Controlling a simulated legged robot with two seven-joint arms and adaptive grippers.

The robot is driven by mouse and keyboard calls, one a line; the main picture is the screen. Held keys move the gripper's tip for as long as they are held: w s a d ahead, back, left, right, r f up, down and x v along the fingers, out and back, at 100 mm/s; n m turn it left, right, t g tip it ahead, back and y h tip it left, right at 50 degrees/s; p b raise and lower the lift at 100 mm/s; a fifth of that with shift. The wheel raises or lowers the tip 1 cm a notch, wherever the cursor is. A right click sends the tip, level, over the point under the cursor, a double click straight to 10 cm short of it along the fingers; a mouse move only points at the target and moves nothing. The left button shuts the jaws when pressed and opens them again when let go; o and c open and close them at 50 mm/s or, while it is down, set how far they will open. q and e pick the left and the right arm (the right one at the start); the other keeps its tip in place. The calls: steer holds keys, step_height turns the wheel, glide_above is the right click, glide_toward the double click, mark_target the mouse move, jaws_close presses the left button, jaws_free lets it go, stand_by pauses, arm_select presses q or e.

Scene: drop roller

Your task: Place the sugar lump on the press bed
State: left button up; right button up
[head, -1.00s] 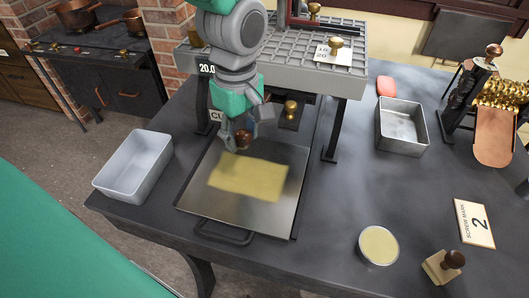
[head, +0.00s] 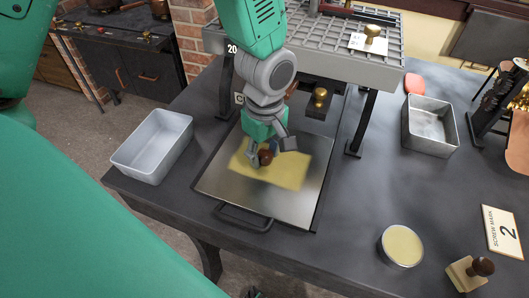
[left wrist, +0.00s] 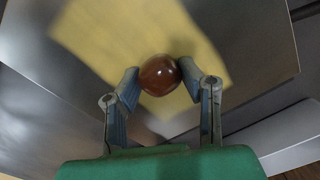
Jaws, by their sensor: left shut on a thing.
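The sugar lump (head: 265,157), a glossy brown ball, is in my left gripper (head: 267,153). In the left wrist view the lump (left wrist: 160,75) sits between the two fingertips of my left gripper (left wrist: 162,78), which are shut on it. The press bed (head: 218,178) is a flat metal plate with a front handle and a pale yellow rectangle (head: 290,172) on it. The lump is over the yellow rectangle's far left part. I cannot tell whether it touches the surface. The yellow area (left wrist: 110,25) also shows behind the lump in the wrist view.
The grey press frame (head: 330,45) with a gridded top and dark legs stands behind the bed. A grey tray (head: 150,148) is at left, a metal pan (head: 430,127) at right.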

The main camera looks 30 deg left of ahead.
mark_target(266, 156)
arm_select(q)
steer(key=o, duration=1)
steer(key=shift+s+d, duration=0.1)
steer(key=shift+d+r, duration=0.2)
steer(key=shift+d, duration=0.75)
steer(key=r, duration=0.2)
steer(key=a+r+p, duration=0.1)
steer(key=r, duration=0.1)
steer(key=r+p, duration=0.1)
steer(key=r, duration=0.2)
steer(key=shift+w+a, duration=0.2)
steer(key=shift+a, duration=0.15)
steer(key=shift+d+r+p, duration=0.1)
steer(key=shift+r+p, duration=0.25)
steer(key=shift+r, duration=2)
arm_select(e)
steer(key=shift+d+r, duration=0.25)
steer(key=shift+r, duration=1.05)
